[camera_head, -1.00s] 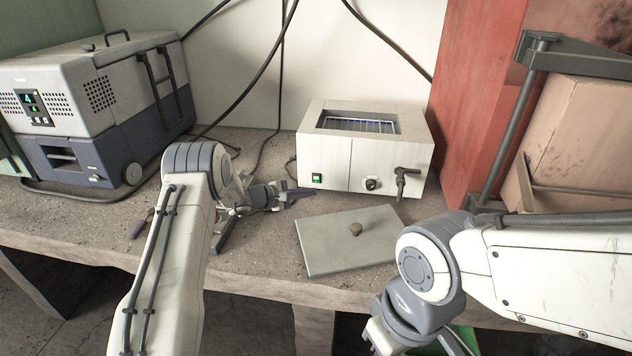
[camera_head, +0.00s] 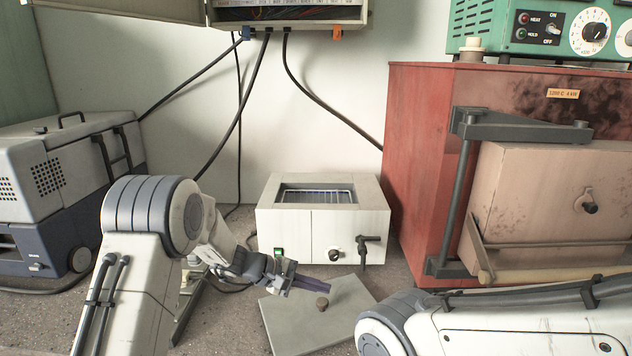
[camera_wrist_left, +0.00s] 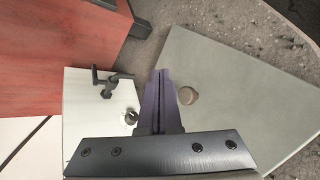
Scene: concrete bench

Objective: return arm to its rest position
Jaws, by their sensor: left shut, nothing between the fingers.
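My left arm (camera_head: 140,240) comes in from the lower left in the head view. Its left gripper (camera_head: 327,288) has purple fingers that point right, in front of the white bath box and over the grey lid (camera_head: 300,328). The fingers are shut with nothing between them. In the left wrist view, the shut fingers (camera_wrist_left: 159,78) are beside the lid's round knob (camera_wrist_left: 188,95); whether they touch it is not clear. My right arm (camera_head: 520,318) crosses the lower right of the head view, and its gripper is out of frame.
The white bath box (camera_head: 290,232) with a front tap stands behind the lid. A grey and blue portable unit (camera_head: 60,180) is at left. A red kiln (camera_head: 425,140) with a pinkish door stands at right. Dark cables hang along the wall.

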